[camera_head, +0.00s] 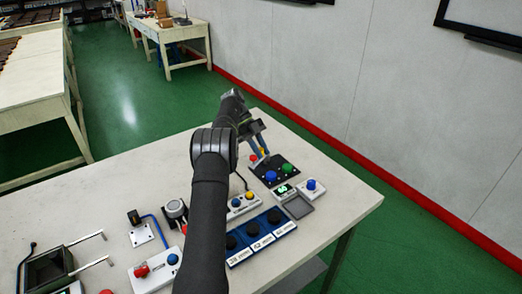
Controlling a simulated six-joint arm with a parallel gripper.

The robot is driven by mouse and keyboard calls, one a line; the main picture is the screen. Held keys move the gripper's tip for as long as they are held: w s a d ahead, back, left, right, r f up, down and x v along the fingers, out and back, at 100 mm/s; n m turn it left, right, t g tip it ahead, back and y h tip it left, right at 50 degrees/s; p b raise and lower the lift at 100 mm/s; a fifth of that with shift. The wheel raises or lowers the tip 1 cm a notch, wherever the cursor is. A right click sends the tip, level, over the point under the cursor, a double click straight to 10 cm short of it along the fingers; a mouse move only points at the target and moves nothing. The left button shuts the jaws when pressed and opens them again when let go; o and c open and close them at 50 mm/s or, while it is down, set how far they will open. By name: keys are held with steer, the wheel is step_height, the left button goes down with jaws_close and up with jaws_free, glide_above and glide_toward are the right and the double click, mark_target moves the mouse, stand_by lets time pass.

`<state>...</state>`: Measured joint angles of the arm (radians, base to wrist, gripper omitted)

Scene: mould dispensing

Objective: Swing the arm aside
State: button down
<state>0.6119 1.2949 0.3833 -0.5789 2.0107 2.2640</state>
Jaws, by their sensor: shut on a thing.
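My arm reaches from the bottom of the picture over the work table (110,202) toward its far right part. My gripper (262,151) is at the arm's far end, just behind a black panel (287,168) with a blue and a green round top on it. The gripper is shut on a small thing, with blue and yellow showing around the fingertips. What it holds is too small and too covered to name. I cannot tell whether it touches the panel.
A dark open box (48,268) stands at lower left. The table's far left part is clear.

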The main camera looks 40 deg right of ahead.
steer(key=c, duration=1.5)
jaws_free()
steer(key=shift+c, duration=0.2)
